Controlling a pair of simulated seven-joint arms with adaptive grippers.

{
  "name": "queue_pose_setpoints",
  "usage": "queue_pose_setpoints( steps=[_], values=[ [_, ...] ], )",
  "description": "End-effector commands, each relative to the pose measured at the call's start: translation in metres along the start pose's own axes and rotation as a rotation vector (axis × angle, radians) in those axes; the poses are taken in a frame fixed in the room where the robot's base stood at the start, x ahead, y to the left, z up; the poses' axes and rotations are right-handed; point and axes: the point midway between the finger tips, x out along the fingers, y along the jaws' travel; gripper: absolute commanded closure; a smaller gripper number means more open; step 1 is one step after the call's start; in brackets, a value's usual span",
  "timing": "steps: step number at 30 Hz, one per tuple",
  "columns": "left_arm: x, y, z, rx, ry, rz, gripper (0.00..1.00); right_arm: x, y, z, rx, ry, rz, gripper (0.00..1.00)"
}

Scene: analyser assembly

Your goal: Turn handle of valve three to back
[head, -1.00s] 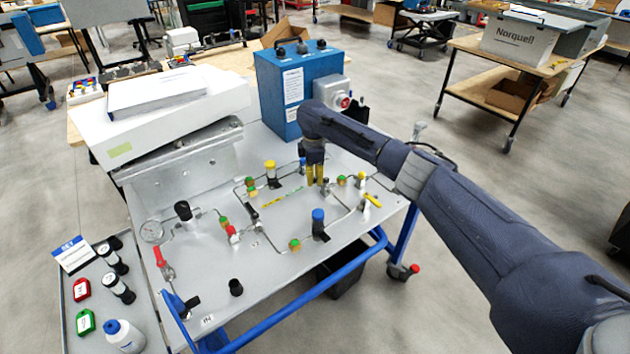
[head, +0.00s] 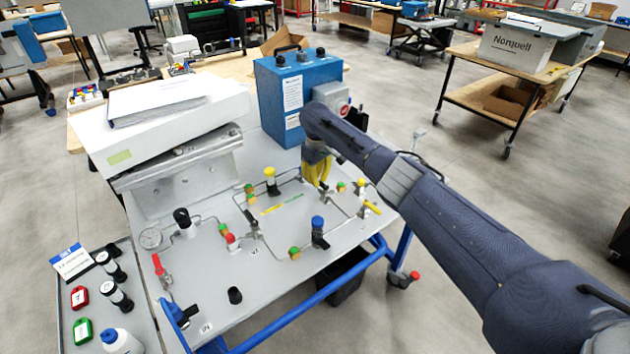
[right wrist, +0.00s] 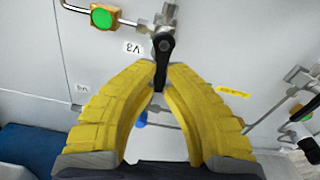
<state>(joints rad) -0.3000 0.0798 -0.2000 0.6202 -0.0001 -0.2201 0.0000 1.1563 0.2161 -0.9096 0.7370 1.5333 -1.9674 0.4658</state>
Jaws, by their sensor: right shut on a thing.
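My right gripper (head: 321,184) points down at the panel, left of the yellow-handled valve (head: 371,208). In the right wrist view, its yellow fingers (right wrist: 161,74) are closed around the black handle (right wrist: 164,48) of a valve. The handle's pivot end shows beyond the fingertips, joined to a metal valve body (right wrist: 168,14). A small upside-down label beside it appears to read V3 (right wrist: 132,48). The rest of the handle lies between the fingers and is partly hidden. In the head view, the gripper hides most of this valve. My left gripper is out of view.
Thin pipes and several fittings cover the panel (head: 275,262). A blue-topped valve (head: 318,232) stands in front of the gripper, and a yellow-topped one (head: 270,180) to its left. A blue box (head: 288,95) stands behind. A blue rail (head: 310,300) runs along the front edge.

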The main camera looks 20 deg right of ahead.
Motion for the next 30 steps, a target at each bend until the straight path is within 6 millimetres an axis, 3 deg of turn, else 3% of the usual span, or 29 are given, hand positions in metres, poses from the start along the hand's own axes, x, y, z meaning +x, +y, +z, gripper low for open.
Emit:
queue_pose_setpoints(
  steps=[12,29,30],
  values=[
    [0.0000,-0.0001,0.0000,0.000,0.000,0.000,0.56,0.0032,0.0063,0.0025,0.168,-0.006,-0.001,1.00],
    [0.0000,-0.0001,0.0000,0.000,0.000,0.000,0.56,0.0035,0.0076,0.0031,0.190,-0.007,0.000,1.00],
    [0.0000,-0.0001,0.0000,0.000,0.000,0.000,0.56,0.0035,0.0076,0.0031,0.190,-0.007,0.000,0.85]
  ],
)
